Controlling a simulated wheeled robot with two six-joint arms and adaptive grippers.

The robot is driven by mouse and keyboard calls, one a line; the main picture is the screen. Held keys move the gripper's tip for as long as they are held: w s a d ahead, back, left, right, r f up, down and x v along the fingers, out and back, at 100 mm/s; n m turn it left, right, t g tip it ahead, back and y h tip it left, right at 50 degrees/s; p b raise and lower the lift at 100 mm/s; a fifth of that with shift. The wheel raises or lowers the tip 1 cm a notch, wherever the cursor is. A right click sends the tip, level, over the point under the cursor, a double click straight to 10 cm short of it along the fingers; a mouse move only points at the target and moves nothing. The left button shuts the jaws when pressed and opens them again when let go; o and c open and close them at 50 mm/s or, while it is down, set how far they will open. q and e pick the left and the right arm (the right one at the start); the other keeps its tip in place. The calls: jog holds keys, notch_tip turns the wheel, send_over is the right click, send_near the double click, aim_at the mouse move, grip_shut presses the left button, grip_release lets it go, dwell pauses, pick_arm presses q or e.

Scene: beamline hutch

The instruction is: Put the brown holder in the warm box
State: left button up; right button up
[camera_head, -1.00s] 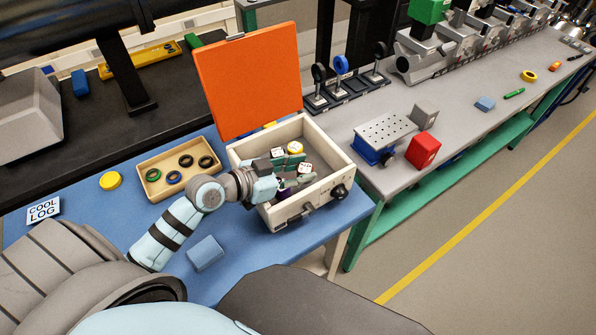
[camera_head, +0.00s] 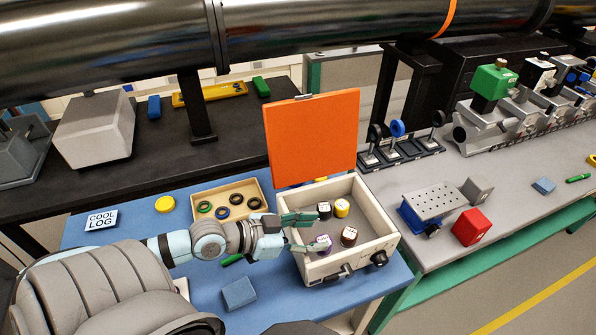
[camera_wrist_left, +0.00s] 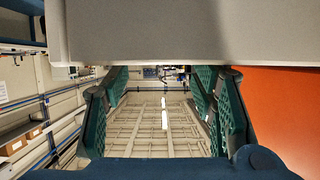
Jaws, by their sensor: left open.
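The warm box (camera_head: 382,246) is a cream box with its orange lid (camera_head: 312,138) standing open. The brown holder (camera_head: 348,237), with a white marked top, sits upright inside it on the floor, toward the right front. A purple holder (camera_head: 323,245), a black holder (camera_head: 324,211) and a yellow holder (camera_head: 341,208) are also inside. My left gripper (camera_head: 316,232) is open over the left part of the box, its fingers apart and empty, left of the brown holder. In the left wrist view the open fingers (camera_wrist_left: 165,110) have nothing between them. My right gripper is out of view.
A wooden tray (camera_head: 262,187) with several dark rings lies behind my left arm. A yellow disc (camera_head: 165,204), a COOL LOG sign (camera_head: 101,220) and a blue block (camera_head: 239,293) are on the blue mat. A red block (camera_head: 471,227) stands on the grey bench to the right.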

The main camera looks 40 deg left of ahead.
aim_at(297, 242)
pick_arm(q)
jog(key=v, duration=0.1)
jog(key=p+v, duration=0.1)
jog(key=v, duration=0.1)
jog(key=shift+r, duration=0.3)
jog(key=shift+s+r+p, duration=0.1)
jog(key=shift+s+p, duration=0.1)
jog(key=shift+p, duration=0.15)
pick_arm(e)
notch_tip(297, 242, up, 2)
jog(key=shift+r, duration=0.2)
pick_arm(q)
jog(key=shift+a, duration=0.1)
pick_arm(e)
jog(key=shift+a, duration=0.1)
